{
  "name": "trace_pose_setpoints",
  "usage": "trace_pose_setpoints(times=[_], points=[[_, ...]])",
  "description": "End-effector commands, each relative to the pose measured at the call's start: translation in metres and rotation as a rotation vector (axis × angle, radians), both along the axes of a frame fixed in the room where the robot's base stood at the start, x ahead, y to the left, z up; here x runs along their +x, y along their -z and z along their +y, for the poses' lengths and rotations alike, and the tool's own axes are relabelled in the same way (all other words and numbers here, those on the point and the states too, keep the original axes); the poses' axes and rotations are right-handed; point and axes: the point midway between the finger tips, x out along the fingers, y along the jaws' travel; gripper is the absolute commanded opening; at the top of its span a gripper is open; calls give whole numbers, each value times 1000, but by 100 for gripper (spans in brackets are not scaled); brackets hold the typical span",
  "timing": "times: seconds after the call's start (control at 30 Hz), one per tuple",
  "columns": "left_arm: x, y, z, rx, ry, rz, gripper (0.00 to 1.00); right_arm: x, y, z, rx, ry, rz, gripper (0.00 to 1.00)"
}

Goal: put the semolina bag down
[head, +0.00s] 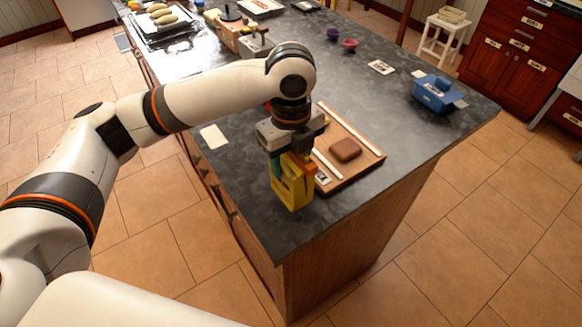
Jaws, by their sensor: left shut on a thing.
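The semolina bag (292,190) is a yellow package with a green and orange part near its top. It is at the near end of the dark countertop (260,222), left of a wooden board. My left gripper (291,160) is above it, pointing down, and is shut on its upper part. The bag looks upright. I cannot tell whether its bottom touches the counter. The gripper hides the top of the bag. My right gripper does not show.
The wooden board (368,158) with white strips and a brown block (345,149) lies right beside the bag. A blue container (436,92) stands at the right edge. Small purple and pink cups (350,45) are farther back. Counter between board and blue container is clear.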

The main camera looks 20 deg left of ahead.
Motion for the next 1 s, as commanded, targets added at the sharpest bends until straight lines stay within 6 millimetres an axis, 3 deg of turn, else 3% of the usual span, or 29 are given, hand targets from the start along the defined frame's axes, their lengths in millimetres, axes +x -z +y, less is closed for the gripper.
trace_pose_setpoints(times=[0.23,0.57,0.6,0.73,1.0], points=[[0,30,1,1,-1,2,0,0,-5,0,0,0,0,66],[0,33,0,0,-1,0,0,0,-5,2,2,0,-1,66],[0,34,0,0,0,2,58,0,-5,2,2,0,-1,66],[0,34,0,1,0,1,76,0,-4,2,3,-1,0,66],[0,33,0,1,0,1,76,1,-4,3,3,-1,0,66]])
